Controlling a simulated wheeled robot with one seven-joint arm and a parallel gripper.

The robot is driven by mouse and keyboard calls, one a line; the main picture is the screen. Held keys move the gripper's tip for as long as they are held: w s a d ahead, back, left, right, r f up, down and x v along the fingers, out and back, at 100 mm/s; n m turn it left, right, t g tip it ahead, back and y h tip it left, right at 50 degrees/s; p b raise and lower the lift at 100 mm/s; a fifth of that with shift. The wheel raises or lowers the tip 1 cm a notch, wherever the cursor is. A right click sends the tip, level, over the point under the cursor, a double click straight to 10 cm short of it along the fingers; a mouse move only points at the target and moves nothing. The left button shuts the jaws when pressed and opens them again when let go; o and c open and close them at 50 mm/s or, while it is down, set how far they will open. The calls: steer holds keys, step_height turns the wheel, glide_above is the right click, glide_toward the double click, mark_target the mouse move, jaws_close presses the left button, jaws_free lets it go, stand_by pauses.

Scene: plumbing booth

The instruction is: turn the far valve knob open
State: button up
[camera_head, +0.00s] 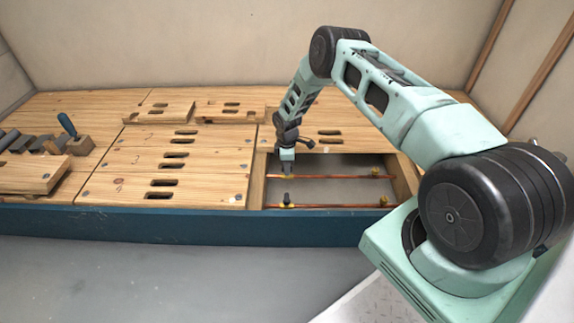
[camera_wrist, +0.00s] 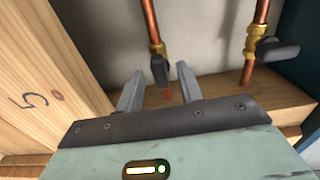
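Two copper pipes run across the open floor bay, each with a brass valve. The far valve's dark knob (camera_wrist: 159,71) shows in the wrist view on the left pipe, lined up between my fingertips. Whether it is touched or how deep it sits between them, I cannot tell. My gripper (camera_wrist: 161,77) is open, with a gap between its two fingers. In the head view my gripper (camera_head: 287,173) points down over the far pipe (camera_head: 340,177) and hides much of that valve. The near valve's dark knob (camera_head: 287,197) stands on the near pipe; it also shows in the wrist view (camera_wrist: 278,50).
Wooden boards with slots surround the bay; a board marked 5 (camera_wrist: 45,90) is close to my gripper on the left. Loose boards (camera_head: 165,110) lie at the back. A blue-handled tool (camera_head: 67,125) and dark blocks lie at far left. The bay's wooden end (camera_head: 402,180) is at right.

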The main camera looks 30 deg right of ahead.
step_height(320, 180, up, 18)
steer(key=p, duration=0.7)
steer(key=shift+f, duration=0.25)
